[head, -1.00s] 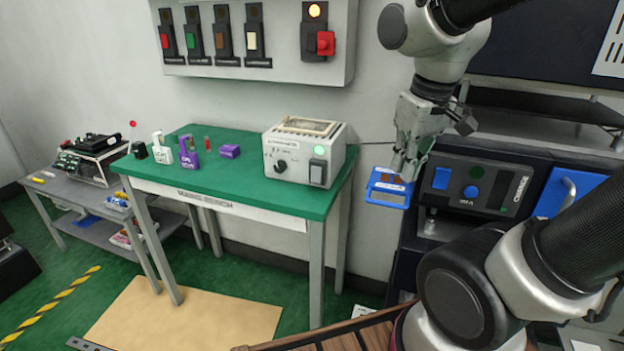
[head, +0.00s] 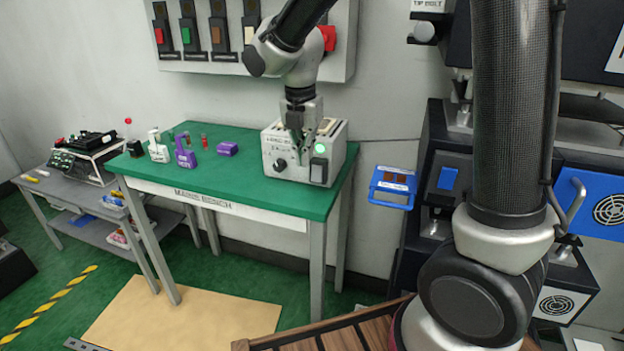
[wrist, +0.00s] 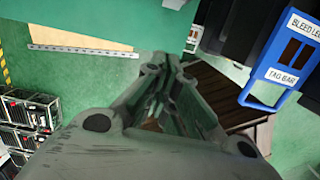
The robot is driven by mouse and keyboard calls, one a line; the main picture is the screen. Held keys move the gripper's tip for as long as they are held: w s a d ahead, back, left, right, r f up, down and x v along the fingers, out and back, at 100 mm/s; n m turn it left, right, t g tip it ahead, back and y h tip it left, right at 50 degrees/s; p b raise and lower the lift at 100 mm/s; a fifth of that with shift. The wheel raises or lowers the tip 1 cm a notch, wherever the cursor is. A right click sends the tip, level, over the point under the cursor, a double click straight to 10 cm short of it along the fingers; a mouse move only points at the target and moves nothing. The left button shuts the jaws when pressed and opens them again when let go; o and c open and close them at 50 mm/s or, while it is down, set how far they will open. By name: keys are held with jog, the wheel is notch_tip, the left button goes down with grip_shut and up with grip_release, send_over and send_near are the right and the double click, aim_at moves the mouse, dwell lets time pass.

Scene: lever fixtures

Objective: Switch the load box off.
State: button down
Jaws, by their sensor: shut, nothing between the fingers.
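The box I take to be the load box (head: 333,160) is pale grey and stands at the right end of the green bench. Its green lamp (head: 320,148) glows. Below the lamp is a dark rocker switch (head: 318,171), and a black knob (head: 280,164) sits at the left of the front face. My gripper (head: 298,152) is shut and empty. It points down in front of the box and hides part of its label and top; I cannot tell whether it touches. In the wrist view the shut fingers (wrist: 155,115) show, but not the box's front.
The green bench (head: 255,192) holds a purple block (head: 227,148) and small bottles at its left. A blue frame (head: 392,187) hangs right of the bench and is large in the wrist view (wrist: 278,55). A wall panel (head: 205,72) with coloured switches is behind.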

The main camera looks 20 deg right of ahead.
aim_at(317, 174)
dwell(0.4)
jog(key=f, duration=0.6)
jog(key=d+f, duration=0.1)
jog(key=f, duration=0.3)
jog(key=shift+w, duration=0.4)
jog(key=w+d, duration=0.1)
jog(key=w, duration=0.1)
jog(key=shift+w+d+f, duration=0.2)
jog(key=shift+w+d, duration=0.4)
jog(key=shift+w, duration=0.05)
